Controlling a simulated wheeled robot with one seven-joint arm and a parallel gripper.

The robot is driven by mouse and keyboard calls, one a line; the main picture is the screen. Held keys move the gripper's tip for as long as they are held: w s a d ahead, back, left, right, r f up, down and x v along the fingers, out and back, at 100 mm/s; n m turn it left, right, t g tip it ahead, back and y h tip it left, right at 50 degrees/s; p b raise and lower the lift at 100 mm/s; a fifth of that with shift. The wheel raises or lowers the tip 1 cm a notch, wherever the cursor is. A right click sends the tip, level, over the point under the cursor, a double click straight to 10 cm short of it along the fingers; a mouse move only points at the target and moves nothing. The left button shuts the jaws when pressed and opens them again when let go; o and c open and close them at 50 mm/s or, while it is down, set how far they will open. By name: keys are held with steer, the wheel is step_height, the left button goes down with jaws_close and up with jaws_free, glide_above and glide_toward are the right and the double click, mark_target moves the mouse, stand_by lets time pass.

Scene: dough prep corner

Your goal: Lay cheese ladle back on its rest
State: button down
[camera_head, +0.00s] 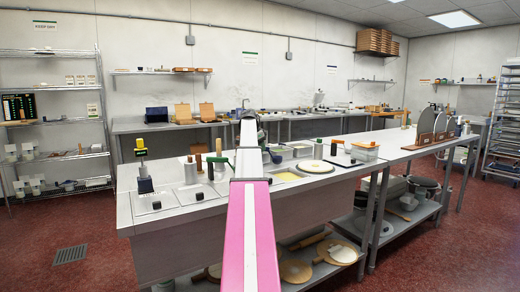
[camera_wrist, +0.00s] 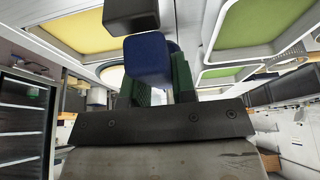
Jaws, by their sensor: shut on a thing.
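My gripper (camera_wrist: 158,78) shows in the wrist view, its green-padded fingers shut on a blue block-like part, which I take for the handle of the cheese ladle (camera_wrist: 147,55). The ladle's bowl is not clear. A dark block (camera_wrist: 130,15) lies just beyond the blue part; I cannot tell whether they are joined. In the head view my arm runs over the counter and hides most of the gripper and the grip. A small dark blue item (camera_head: 273,156) shows just right of my arm. I cannot pick out the ladle's rest.
The steel counter (camera_head: 160,224) carries a pan of yellow filling (camera_head: 288,175), a pale round (camera_head: 314,166) and several handled tools. The wrist view shows a yellow-filled pan (camera_wrist: 75,25) and green-filled pans (camera_wrist: 235,30). Boards and pans sit on the shelf below.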

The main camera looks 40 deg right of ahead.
steer(key=shift+f, duration=0.6)
jaws_free()
stand_by(0.3)
steer(key=shift+r, duration=0.1)
steer(key=shift+v, duration=4.45)
steer(key=shift+s, duration=0.1)
